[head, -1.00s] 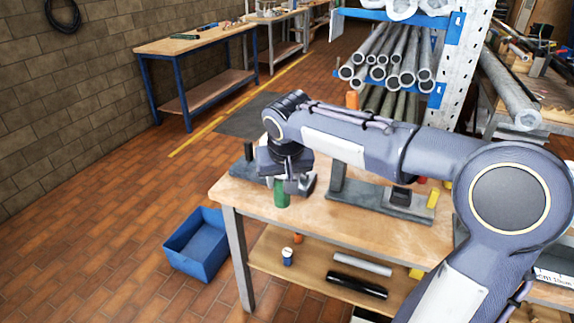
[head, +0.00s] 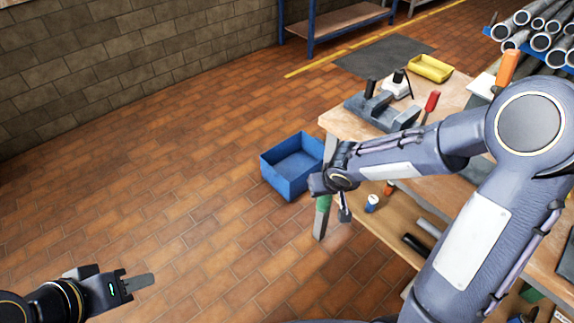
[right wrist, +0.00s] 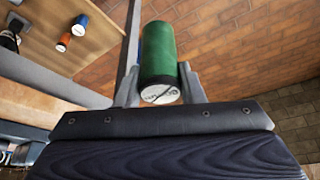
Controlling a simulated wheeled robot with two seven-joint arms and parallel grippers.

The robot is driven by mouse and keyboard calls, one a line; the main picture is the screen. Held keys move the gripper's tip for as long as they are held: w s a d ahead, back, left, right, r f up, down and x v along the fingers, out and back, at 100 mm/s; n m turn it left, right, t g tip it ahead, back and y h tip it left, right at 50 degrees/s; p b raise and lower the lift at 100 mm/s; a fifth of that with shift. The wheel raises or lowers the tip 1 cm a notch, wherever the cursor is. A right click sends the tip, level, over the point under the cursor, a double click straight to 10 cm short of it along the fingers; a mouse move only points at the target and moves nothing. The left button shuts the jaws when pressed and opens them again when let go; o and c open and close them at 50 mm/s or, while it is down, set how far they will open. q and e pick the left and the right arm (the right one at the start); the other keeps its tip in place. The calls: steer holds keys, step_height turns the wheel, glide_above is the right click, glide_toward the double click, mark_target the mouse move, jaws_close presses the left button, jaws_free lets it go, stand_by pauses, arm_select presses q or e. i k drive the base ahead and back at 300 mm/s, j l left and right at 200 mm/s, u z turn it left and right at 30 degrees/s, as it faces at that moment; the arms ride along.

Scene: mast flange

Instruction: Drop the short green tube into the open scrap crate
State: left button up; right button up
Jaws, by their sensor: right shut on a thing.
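The short green tube (head: 323,203) is gripped in my right gripper (head: 336,203), off the front left corner of the workbench. In the right wrist view the tube (right wrist: 160,60) stands between both fingers (right wrist: 158,88), its white labelled end towards the camera. The blue scrap crate (head: 283,181) stands on the floor, open at the top. The visible part of its inside looks empty. The tube is apart from it, to its right and nearer to me in the head view. My left gripper (head: 139,281) is low at the left over bare floor; only one finger shows clearly.
The workbench (head: 342,122) has a vise, a red-handled tool (head: 431,103) and a yellow tray (head: 430,68). Its leg stands close beside the right gripper. Floor left of the crate is clear.

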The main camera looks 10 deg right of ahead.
mark_target(299, 171)
steer(key=i+j+u, duration=0.1)
steer(key=i+u, duration=0.25)
steer(key=i, duration=0.25)
steer(key=i+u, duration=0.4)
steer(key=i, duration=0.2)
steer(key=i+j, duration=0.1)
steer(key=i, duration=1)
steer(key=i+j, duration=0.15)
steer(key=i, duration=1)
steer(key=i+l+z, duration=0.15)
steer(key=i+z, duration=0.45)
steer(key=z, duration=0.2)
steer(key=i+z, duration=0.4)
steer(key=i+j+z, duration=0.15)
steer(key=z, duration=0.25)
steer(key=i+j+z, duration=0.4)
steer(key=i+l+z, duration=0.15)
steer(key=z, duration=0.25)
steer(key=i+l+z, duration=0.2)
steer(key=z, duration=0.2)
steer(key=i+z, duration=0.2)
steer(key=z, duration=0.2)
steer(key=i+z, duration=0.2)
steer(key=z, duration=0.25)
steer(key=i+z, duration=0.25)
steer(key=z, duration=0.15)
steer(key=i+z, duration=0.1)
steer(key=i+j, duration=0.05)
steer(key=i, duration=0.05)
